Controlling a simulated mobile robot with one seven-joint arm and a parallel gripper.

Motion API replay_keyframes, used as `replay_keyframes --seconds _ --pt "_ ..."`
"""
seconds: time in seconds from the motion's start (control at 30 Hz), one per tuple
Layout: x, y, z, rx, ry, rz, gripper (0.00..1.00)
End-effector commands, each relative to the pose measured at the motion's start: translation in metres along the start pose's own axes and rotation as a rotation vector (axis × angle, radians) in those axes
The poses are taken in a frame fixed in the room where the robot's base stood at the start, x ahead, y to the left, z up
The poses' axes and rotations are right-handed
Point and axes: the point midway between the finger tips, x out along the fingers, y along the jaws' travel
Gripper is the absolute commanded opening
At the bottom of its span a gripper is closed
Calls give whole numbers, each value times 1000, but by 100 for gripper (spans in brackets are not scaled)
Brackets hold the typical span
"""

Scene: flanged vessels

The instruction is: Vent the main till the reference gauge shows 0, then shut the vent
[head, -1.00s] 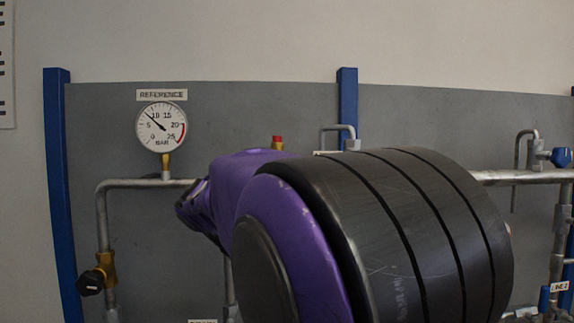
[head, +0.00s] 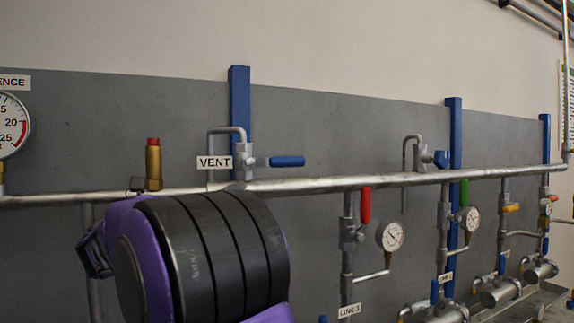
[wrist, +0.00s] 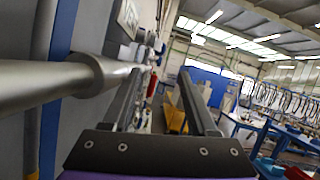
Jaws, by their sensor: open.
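The vent valve (head: 243,162) sits on the main pipe (head: 330,183), beside its VENT label (head: 214,163). Its blue handle (head: 287,161) points right, roughly level with the pipe. The reference gauge (head: 12,125) is cut off by the left edge of the head view; its needle is not visible. My gripper (wrist: 161,74) is open in the wrist view, with nothing between its two dark fingers. A thick grey pipe (wrist: 45,86) runs close to the left of the fingers. The vent handle cannot be made out in the wrist view.
A brass fitting with a red cap (head: 153,165) stands on the pipe left of the vent. Below right hang a red-handled valve (head: 365,205), a small gauge (head: 390,236) and a green-handled valve (head: 463,192). My purple and black arm covers the lower left.

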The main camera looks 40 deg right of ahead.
Motion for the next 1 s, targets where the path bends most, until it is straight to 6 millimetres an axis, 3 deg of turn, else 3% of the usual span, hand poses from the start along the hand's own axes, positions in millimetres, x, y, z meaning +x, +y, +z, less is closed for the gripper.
replay_keyframes --seconds 0.2,0.5,0.7,1.0 --pt "51 -1 -1 0 2 -5 59" --pt "111 -1 -1 0 2 -4 59" --pt "134 -1 -1 -1 2 -1 59" --pt "140 0 -1 -1 1 0 59"
